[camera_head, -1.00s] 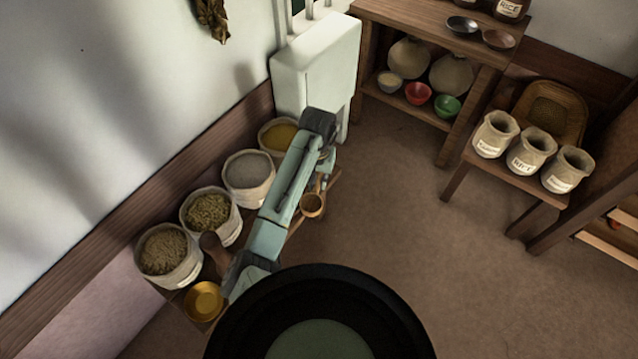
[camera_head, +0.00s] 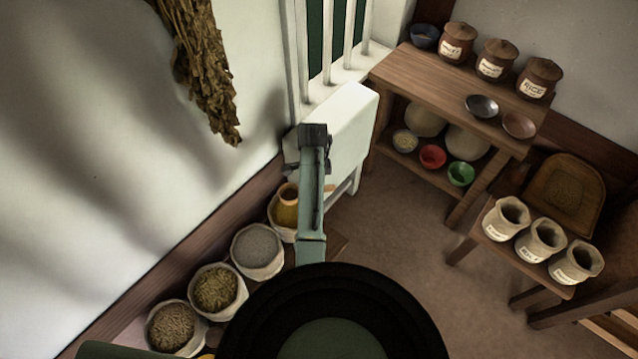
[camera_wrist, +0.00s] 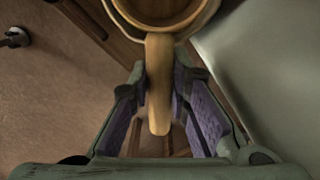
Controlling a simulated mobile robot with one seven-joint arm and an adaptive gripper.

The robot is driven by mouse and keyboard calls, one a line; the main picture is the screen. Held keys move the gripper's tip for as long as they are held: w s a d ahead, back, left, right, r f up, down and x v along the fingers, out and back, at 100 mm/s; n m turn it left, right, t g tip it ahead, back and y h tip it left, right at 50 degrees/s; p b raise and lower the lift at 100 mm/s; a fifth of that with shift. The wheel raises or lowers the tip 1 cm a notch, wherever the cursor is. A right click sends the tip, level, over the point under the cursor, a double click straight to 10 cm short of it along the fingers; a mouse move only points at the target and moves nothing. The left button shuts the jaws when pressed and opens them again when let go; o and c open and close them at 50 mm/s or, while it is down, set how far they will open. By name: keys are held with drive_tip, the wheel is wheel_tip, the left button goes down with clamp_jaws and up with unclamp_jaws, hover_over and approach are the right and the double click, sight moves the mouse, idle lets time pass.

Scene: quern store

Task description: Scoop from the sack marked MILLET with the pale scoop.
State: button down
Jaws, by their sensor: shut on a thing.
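My gripper (camera_wrist: 160,82) is shut on the handle of the pale tan scoop (camera_wrist: 160,105). The handle lies between the two finger pads, and the bowl sticks out at the top of the wrist view. In the head view the scoop bowl (camera_head: 287,212) is over the rearmost sack (camera_head: 284,236) by the wall and hides most of its mouth. I cannot tell whether the bowl touches the grain or holds any. Other open sacks hold grey grain (camera_head: 257,247), greenish grain (camera_head: 216,289) and brown grain (camera_head: 172,327). Their labels are not readable.
A white chest-like block (camera_head: 345,125) stands just behind the rearmost sack. Dried leaves (camera_head: 205,75) hang on the wall. A shelf table (camera_head: 440,85) holds jars and bowls. The middle floor (camera_head: 400,215) is clear.

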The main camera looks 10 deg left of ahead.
drive_tip(key=shift+f, duration=0.1)
drive_tip(key=t+h, duration=0.1)
drive_tip(key=t, duration=0.1)
drive_tip(key=t+h, duration=0.1)
drive_tip(key=t, duration=0.1)
drive_tip(key=shift+s+f+h, duration=0.1)
drive_tip(key=shift+s+h, duration=0.05)
drive_tip(key=shift+h, duration=0.15)
drive_tip(key=shift+w+f+t+h+b, duration=0.1)
drive_tip(key=shift+w+t+h+b, duration=0.1)
drive_tip(key=shift+t+h+b, duration=0.5)
drive_tip(key=t+h+b, duration=0.1)
drive_tip(key=t+b, duration=0.2)
drive_tip(key=b, duration=0.1)
drive_tip(key=shift+w+f, duration=0.1)
